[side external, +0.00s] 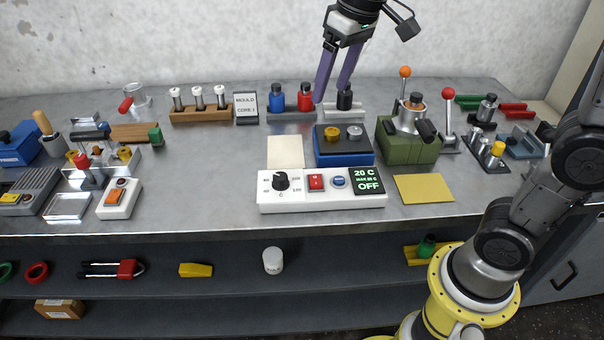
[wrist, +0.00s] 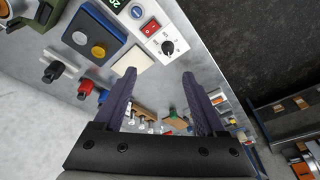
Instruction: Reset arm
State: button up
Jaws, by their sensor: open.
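My gripper (side external: 336,88) is high over the back of the bench in the side external view. Its two purple fingers point down and are apart, with nothing between them. The fingertips appear near the red bottle (side external: 305,97) and the black-capped bottle (side external: 344,98); I cannot tell the exact gap in depth. In the wrist view the open fingers (wrist: 158,85) frame the bench, with the white control box (wrist: 150,28) ahead of them.
The control box (side external: 300,199) reads OFF. Behind it stands a blue block (side external: 345,158) with two round pads. A green machine (side external: 405,150) and a red-knobbed lever (side external: 449,115) stand to the right. A wooden rack (side external: 200,116) stands left.

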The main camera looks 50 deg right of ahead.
jog(key=s+d+t, duration=0.2)
jog(key=s, duration=0.9)
jog(key=s+f, duration=0.7)
jog(key=f, duration=0.1)
jog(key=shift+d+t, duration=0.35)
jog(key=shift+t, duration=0.05)
